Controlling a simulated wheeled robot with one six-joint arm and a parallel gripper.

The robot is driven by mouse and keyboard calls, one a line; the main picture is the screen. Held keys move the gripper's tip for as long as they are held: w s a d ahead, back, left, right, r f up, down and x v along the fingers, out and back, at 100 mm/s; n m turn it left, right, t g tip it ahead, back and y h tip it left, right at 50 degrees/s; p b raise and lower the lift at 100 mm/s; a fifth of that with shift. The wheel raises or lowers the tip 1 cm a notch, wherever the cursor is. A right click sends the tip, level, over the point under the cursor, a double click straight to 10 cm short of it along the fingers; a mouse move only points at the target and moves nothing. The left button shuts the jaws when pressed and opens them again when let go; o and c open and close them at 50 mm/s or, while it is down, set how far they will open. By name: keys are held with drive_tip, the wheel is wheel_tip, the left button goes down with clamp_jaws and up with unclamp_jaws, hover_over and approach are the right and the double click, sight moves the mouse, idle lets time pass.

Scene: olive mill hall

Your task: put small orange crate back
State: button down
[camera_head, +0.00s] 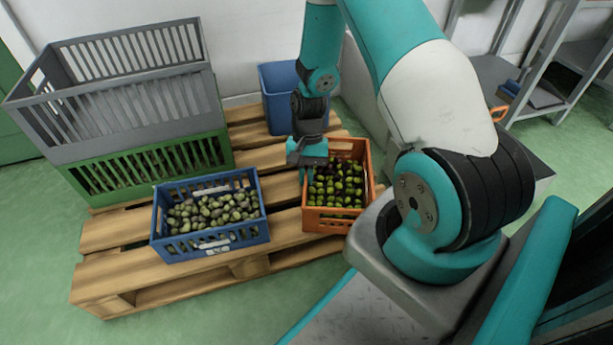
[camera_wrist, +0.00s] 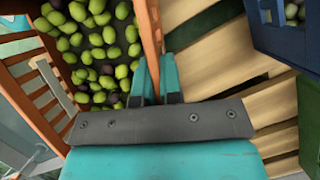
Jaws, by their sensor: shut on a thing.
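The small orange crate (camera_head: 338,219) holds green and dark olives and sits at the right side of the wooden pallet, in the head view. In the wrist view its orange wall (camera_wrist: 149,40) runs up between my fingers. My gripper (camera_head: 307,172) points down at the crate's left wall. It is shut on that wall, with one teal finger on the olive side and one outside; the fingers also show in the wrist view (camera_wrist: 157,82). The crate looks level. I cannot tell whether its base touches the pallet.
A blue crate (camera_head: 211,246) of olives stands left of the orange one on the pallet (camera_head: 110,283). Behind are a grey crate (camera_head: 140,120) stacked on a green crate (camera_head: 215,152), and a blue bin (camera_head: 279,88). Bare slats show between the two olive crates. Metal shelving (camera_head: 545,75) stands right.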

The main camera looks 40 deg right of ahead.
drive_tip(key=shift+f, duration=0.1)
drive_tip(key=c, duration=1.3)
unclamp_jaws()
drive_tip(key=p+v, duration=0.8)
drive_tip(key=v, duration=0.4)
drive_tip(key=shift+a, duration=0.1)
drive_tip(key=a+r+n+t, duration=0.2)
drive_tip(key=a+r+n, duration=0.5)
drive_tip(key=a+r, duration=0.75)
drive_tip(key=s+a+r+n, duration=0.3)
drive_tip(key=s+r, duration=0.1)
drive_tip(key=s, duration=0.1)
drive_tip(key=s+a+r+n, duration=0.3)
drive_tip(key=s+a+r, duration=0.1)
drive_tip(key=s+r, duration=0.1)
drive_tip(key=s+a+r+n+t, duration=0.1)
drive_tip(key=s+a+r+n, duration=0.2)
drive_tip(key=s, duration=0.4)
drive_tip(key=shift+a+r+n+y, duration=0.4)
drive_tip(key=shift+a+r, duration=0.1)
drive_tip(key=shift+r, duration=0.15)
